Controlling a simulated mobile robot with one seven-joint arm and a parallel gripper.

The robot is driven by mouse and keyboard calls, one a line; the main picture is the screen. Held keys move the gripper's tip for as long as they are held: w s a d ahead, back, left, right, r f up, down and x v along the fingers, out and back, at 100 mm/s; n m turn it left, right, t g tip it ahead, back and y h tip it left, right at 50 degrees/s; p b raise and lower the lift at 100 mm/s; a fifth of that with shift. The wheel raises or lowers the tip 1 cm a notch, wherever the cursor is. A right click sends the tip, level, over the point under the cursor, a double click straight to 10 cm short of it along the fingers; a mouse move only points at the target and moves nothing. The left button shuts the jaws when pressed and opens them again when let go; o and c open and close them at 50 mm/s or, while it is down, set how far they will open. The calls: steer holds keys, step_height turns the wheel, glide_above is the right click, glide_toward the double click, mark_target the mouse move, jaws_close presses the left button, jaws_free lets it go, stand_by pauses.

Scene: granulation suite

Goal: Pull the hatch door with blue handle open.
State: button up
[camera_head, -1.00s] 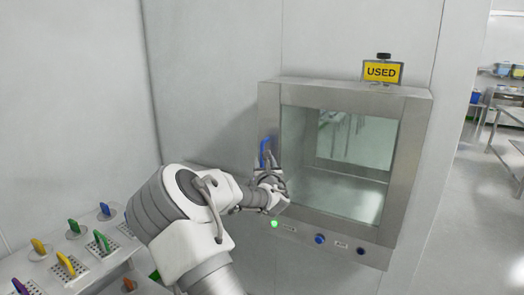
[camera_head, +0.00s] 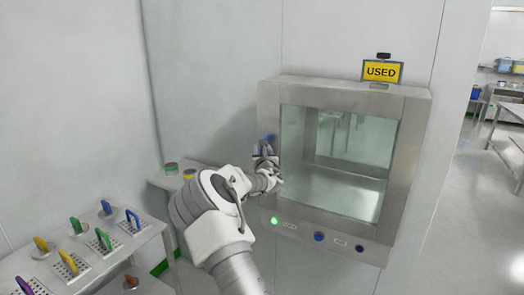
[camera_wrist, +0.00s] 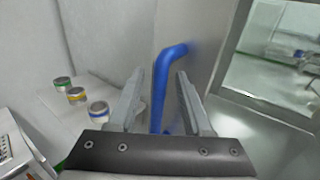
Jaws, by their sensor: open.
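The hatch is a steel wall box with a large glass door (camera_head: 345,165) that looks closed. Its blue handle (camera_head: 271,138) is on the left side of the frame, mostly hidden behind my gripper (camera_head: 264,152) in the head view. In the wrist view the blue handle (camera_wrist: 160,88) is a bent upright bar. It stands between the two fingers of my gripper (camera_wrist: 158,92), which are open on either side of it. I cannot tell whether either finger touches it.
A yellow "USED" sign (camera_head: 382,71) stands on top of the hatch. A green light (camera_head: 274,220) and buttons sit below the glass. A side table with colored-handled tools (camera_head: 75,250) is at left, with tape-like rolls (camera_wrist: 75,95) beyond. Open floor lies right.

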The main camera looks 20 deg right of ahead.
jaws_close()
stand_by(1.4)
